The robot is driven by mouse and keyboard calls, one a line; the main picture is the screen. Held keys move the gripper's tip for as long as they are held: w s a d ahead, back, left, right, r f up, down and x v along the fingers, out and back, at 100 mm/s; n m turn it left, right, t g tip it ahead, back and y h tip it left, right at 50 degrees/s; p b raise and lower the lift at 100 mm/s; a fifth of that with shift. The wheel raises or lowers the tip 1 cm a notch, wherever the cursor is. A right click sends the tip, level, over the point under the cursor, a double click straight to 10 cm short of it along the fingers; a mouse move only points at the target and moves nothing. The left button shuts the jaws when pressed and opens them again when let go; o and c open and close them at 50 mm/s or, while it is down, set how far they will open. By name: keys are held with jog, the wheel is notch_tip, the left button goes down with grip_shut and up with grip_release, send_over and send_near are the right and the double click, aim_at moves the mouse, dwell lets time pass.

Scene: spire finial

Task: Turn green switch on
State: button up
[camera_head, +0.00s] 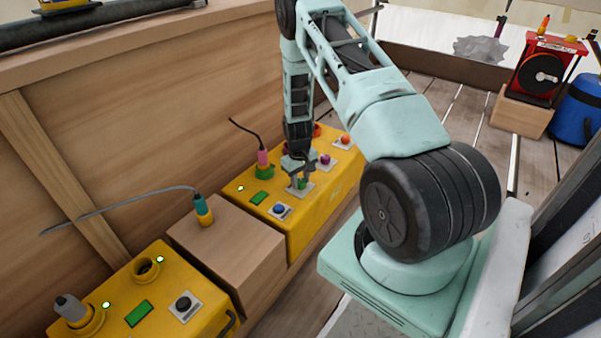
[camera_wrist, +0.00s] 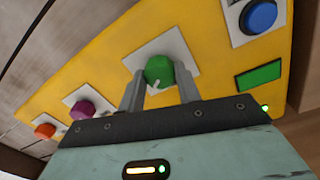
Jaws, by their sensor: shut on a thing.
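The green switch (camera_wrist: 158,72) is a round knob with a pale pointer line on a white square plate, on a yellow control box. In the wrist view my gripper (camera_wrist: 160,88) has one finger on each side of the knob and is shut on it. The pale line points down toward the gripper. In the head view my gripper (camera_head: 302,182) reaches down over the green switch (camera_head: 303,184), hiding part of it.
On the same box are a blue button (camera_head: 280,209), a purple knob (camera_head: 325,160) and an orange knob (camera_head: 345,140). A pink-and-green plug (camera_head: 263,160) stands behind. A wooden block (camera_head: 230,250) and another yellow box (camera_head: 165,310) are in front-left.

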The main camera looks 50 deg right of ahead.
jog(key=m+p, duration=0.2)
jog(key=m, duration=0.1)
jog(key=shift+r, duration=0.15)
jog(key=shift+w+m+p, duration=0.1)
jog(key=shift+m+p, duration=0.7)
jog(key=shift+m, duration=0.9)
jog(key=o, duration=1)
jog(key=r+p, duration=0.1)
jog(key=r, duration=0.4)
jog(key=r+p, duration=0.2)
jog(key=r, duration=0.4)
jog(key=r+p, duration=0.2)
jog(key=r, duration=0.4)
jog(key=shift+w+a, duration=0.25)
